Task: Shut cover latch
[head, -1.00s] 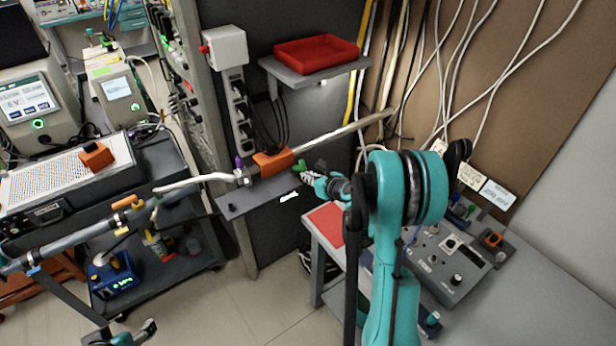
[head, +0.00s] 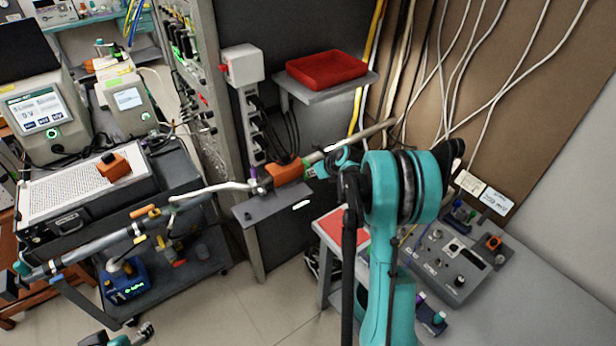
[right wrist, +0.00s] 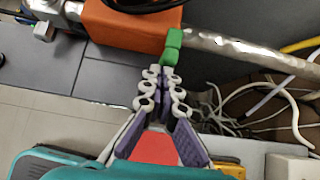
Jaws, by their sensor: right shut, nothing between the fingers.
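An orange clamp-like block (head: 286,172) sits around a metal pipe, with a small green latch piece (head: 309,171) at its right end. The right wrist view shows the orange block (right wrist: 130,25) and the green latch (right wrist: 172,46) close up. My right gripper (right wrist: 167,70) is shut with nothing between its fingers. Its tips are at the lower end of the green latch, touching it or nearly so. In the head view, my right gripper (head: 316,170) is small and partly hidden by my teal wrist. A teal and black part at the bottom left edge may be my left gripper (head: 122,338); its fingers are unclear.
A grey shelf (head: 262,212) lies below the block. A red tray (head: 327,70) stands on a shelf above. Cables hang at the right, behind the pipe. A grey control box (head: 450,262) stands on the bench at right. Floor shows below.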

